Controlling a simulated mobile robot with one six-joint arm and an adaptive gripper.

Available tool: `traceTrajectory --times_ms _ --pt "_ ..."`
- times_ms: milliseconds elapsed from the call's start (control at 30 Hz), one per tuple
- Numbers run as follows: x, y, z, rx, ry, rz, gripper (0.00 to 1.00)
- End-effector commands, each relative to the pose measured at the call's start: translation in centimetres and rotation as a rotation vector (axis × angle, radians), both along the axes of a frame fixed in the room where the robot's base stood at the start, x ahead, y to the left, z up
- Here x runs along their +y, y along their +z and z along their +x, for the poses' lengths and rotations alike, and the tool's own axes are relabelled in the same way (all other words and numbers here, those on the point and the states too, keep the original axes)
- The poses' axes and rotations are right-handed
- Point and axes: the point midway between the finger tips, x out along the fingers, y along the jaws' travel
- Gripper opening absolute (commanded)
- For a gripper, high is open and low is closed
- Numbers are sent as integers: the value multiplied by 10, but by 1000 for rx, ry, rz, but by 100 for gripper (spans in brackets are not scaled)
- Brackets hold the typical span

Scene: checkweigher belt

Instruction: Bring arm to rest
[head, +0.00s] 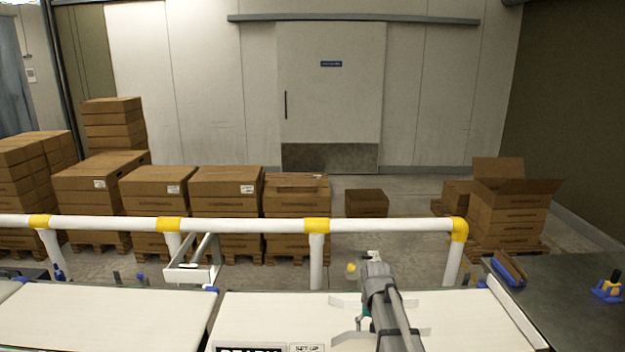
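My arm reaches up from the bottom edge over the white belt surface, right of the middle of the head view. My gripper (372,258) seems to be at its far end, but it is small and partly hidden by the arm's own links. I cannot make out its fingers or whether they are apart. No held object can be made out. A small yellow round thing (351,267) shows just left of the arm's far end.
A white rail with yellow joints (317,225) runs behind the belts (260,312). A dark table (565,290) at right bears a blue tray (508,272) and a blue-yellow item (609,288). Stacked cartons (225,185) and a closed door (330,90) are beyond.

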Motion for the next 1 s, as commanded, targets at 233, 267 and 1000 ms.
traceTrajectory --times_ms 233,267,1000 --pt "0 -24 -105 0 54 0 82" --pt "0 -25 -114 0 60 0 82" --pt "0 -33 -161 0 94 0 82"
